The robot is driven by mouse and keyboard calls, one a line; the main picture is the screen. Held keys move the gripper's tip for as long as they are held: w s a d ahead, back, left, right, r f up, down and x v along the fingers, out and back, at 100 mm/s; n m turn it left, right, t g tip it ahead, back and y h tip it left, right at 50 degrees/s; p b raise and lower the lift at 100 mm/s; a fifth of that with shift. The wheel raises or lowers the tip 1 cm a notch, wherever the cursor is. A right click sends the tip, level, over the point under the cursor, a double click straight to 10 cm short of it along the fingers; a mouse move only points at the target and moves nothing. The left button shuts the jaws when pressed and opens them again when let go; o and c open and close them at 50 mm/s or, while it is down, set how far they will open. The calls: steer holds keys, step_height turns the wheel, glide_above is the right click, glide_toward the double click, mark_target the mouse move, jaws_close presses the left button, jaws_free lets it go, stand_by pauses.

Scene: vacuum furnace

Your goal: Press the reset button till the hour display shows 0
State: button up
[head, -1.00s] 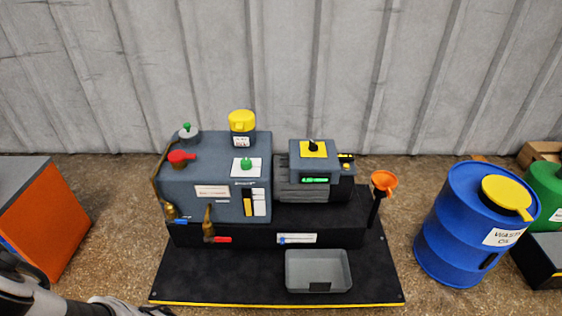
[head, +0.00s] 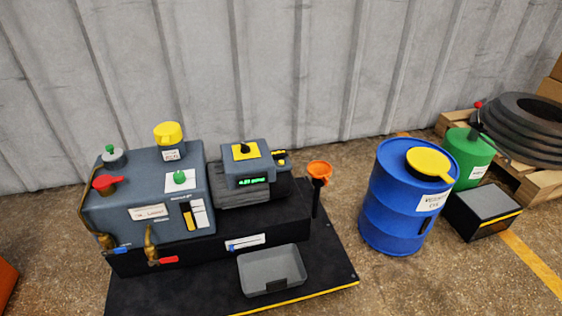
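The pump unit (head: 150,205) is a grey machine on a black base in the head view. A smaller control box (head: 246,155) sits on its right part, with a yellow plate and a black knob (head: 244,148) on top. A green-lit display (head: 252,181) is on the box's front; its digits are too small to read surely. I cannot tell which control is the reset button. My gripper is not in view.
A grey tray (head: 272,289) lies on the black mat in front. A blue waste-oil drum (head: 385,215) with a yellow lid, a green can (head: 468,165) and a black box (head: 482,228) stand at the right. A corrugated wall is behind. Floor is clear at the lower right.

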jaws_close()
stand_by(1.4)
